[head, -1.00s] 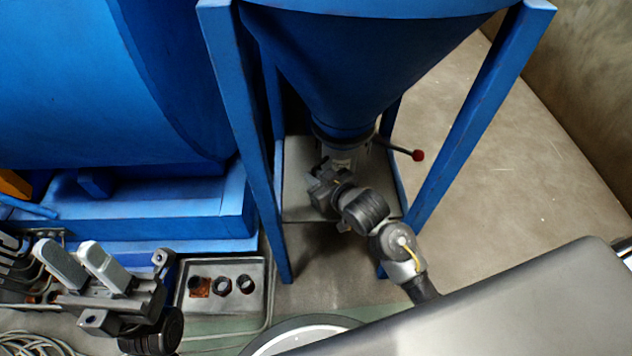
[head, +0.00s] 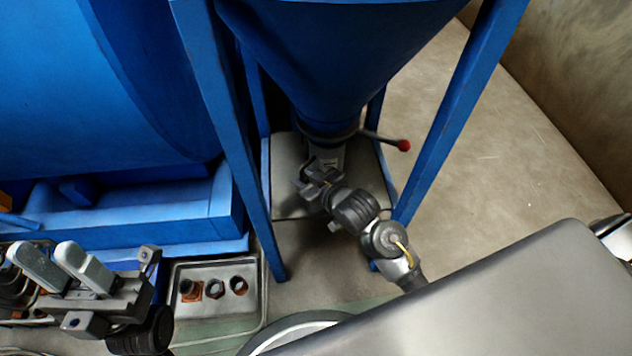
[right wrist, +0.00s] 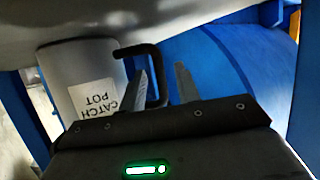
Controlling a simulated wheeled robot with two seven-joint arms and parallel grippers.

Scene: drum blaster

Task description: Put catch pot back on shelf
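The catch pot (head: 335,157) is a grey pot under the hopper's outlet, mostly hidden by my right gripper in the head view. The right wrist view shows the pot (right wrist: 85,72) upside down, with its white label and black loop handle (right wrist: 152,60). Its base is close to or on the grey shelf plate (head: 287,197); I cannot tell if it bears weight. My right gripper (head: 314,172) is at the handle. Its fingers (right wrist: 163,74) are apart, with the handle's bar between them, a gap showing. My left gripper (head: 45,250) is open and empty at the left.
Blue hopper legs (head: 236,150) stand either side of the shelf, close to my right arm. A lever with a red knob (head: 404,145) sticks out right of the outlet. A grey tray (head: 215,265) with several dark fittings lies at lower left. Floor at right is clear.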

